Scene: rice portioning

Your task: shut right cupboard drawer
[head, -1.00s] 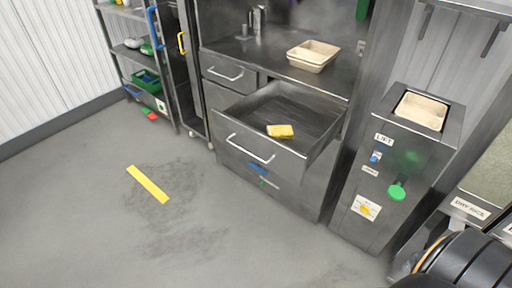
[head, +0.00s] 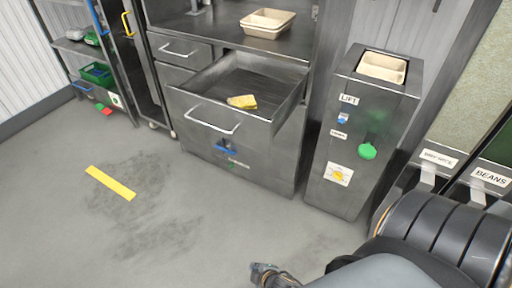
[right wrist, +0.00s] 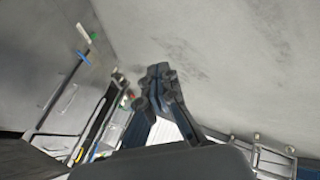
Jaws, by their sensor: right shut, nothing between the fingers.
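The right cupboard drawer (head: 198,113) is pulled out from the steel cupboard, with a bar handle across its front. A yellow sponge-like item (head: 242,102) lies inside it. My right gripper (head: 258,269) shows at the bottom of the head view, low over the floor, in front of the cupboard and apart from the drawer. In the right wrist view my right gripper (right wrist: 160,72) is shut and empty, with the cupboard front off to the left. My left gripper is not in view.
A steel lift unit (head: 350,140) with a tray in its top stands right of the cupboard. Trays (head: 267,24) sit on the counter. Dispensers labelled BEANS (head: 490,177) are at far right. A shelf (head: 75,47) stands at left. The floor before the drawer is clear.

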